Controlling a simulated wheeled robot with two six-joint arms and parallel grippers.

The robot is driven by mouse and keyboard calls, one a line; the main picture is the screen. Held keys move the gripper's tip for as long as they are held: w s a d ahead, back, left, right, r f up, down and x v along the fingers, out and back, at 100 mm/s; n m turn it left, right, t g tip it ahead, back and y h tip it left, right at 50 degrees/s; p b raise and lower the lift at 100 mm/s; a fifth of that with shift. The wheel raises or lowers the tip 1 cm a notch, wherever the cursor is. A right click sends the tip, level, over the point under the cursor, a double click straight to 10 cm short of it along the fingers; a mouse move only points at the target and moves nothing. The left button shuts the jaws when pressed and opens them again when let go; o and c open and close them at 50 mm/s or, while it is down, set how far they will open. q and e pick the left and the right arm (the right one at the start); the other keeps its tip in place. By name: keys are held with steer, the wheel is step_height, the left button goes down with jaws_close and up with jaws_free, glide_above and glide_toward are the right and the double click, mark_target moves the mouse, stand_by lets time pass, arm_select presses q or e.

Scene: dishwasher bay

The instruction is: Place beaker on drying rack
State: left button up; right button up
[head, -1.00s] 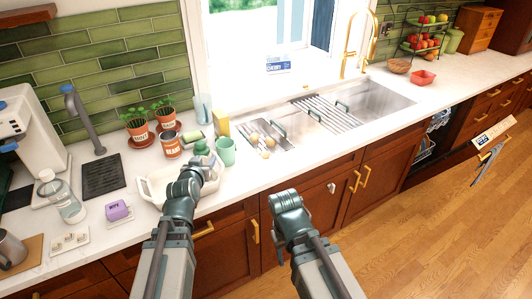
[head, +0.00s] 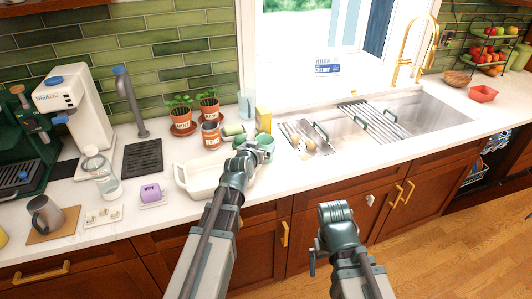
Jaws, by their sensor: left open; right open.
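A mint-green cup (head: 265,139) stands on the counter left of the sink, partly hidden by my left gripper. A clear bluish tumbler (head: 246,102) stands farther back by the window; I cannot tell for sure which of the two is the beaker. The drying rack (head: 376,119), a set of metal bars with green handles, lies across the sink. My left gripper (head: 259,148) is open at the left side of the green cup; whether it touches is unclear. My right gripper (head: 334,208) is open and empty in front of the lower cabinets; its fingers are mostly hidden.
A white baking dish (head: 196,182) lies under my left wrist. Counter behind the sink is mostly clear.

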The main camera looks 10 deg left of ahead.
mark_target(267, 137)
arm_select(q)
steer(key=b+x, duration=0.1)
steer(key=x, duration=0.3)
steer(key=shift+w+f+b, duration=0.15)
steer(key=shift+b, duration=0.15)
steer(key=shift+w+f, duration=0.1)
steer(key=shift+w, duration=0.35)
steer(key=shift+s, duration=0.1)
arm_select(e)
steer(key=shift+w+d+f, duration=0.3)
steer(key=shift+f, duration=0.15)
steer(key=shift+w+d+f, duration=0.25)
steer(key=shift+f, duration=0.2)
arm_select(q)
steer(key=shift+c, duration=0.3)
jaws_close()
steer(key=shift+r, duration=0.35)
arm_select(e)
steer(key=shift+r, duration=0.3)
